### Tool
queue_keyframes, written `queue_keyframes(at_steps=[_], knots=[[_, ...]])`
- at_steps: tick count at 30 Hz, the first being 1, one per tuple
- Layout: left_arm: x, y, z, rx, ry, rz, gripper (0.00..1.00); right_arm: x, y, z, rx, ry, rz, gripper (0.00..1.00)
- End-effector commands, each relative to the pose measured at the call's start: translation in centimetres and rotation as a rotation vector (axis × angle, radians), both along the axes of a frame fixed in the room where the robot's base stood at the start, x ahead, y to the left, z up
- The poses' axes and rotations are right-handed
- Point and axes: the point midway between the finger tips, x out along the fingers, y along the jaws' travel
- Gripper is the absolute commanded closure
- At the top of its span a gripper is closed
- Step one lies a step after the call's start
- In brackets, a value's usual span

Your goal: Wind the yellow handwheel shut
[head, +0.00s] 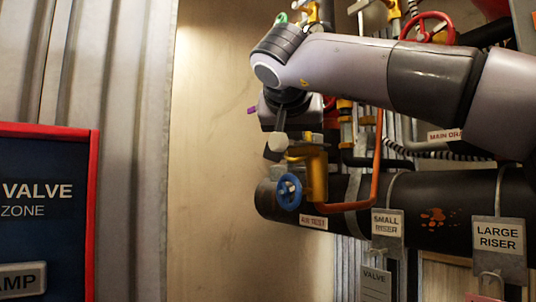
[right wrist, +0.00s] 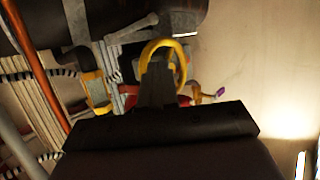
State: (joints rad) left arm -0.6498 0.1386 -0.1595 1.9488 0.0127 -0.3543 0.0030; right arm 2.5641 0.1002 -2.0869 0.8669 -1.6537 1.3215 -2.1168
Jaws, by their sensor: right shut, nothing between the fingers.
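The yellow handwheel (right wrist: 181,54) shows as a ring in the right wrist view, just beyond my right fingertips. In the head view a yellow edge (head: 301,152), probably the same wheel, sits above the yellow valve body (head: 317,178). My right gripper (head: 277,147) points down at its left side; it also shows in the right wrist view (right wrist: 157,85). It is shut with nothing between the fingers. The fingers overlap the lower left of the ring, and I cannot tell whether they touch it. My left gripper is not in view.
A blue handwheel (head: 289,192) sits below the yellow valve, near the AIR TEST label (head: 313,222). A thick black pipe (head: 440,207) runs rightward with hanging riser labels. A red handwheel (head: 428,27) is at the upper right. Bare wall (head: 213,150) lies left of the gripper.

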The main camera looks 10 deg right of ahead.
Motion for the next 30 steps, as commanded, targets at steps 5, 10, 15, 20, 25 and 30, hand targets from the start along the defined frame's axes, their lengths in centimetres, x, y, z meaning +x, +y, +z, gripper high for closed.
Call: queue_keyframes(at_steps=[5,10,15,20,25,30], knots=[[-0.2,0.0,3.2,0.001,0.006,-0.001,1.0,0.5,0.2,4.0,0.0,-0.001,0.0,1.0],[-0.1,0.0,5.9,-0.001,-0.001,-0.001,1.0,2.8,1.1,4.6,-0.002,0.004,0.0,1.0],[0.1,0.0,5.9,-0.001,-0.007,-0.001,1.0,5.7,2.3,1.8,-0.003,0.005,-0.001,1.0],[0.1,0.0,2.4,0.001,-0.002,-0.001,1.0,5.1,1.9,-1.3,-0.001,0.002,0.002,1.0],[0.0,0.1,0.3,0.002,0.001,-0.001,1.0,3.6,1.3,-2.1,0.001,-0.001,0.001,1.0],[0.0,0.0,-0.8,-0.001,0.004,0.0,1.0,2.3,0.9,-2.3,-0.001,0.0,0.0,1.0]])
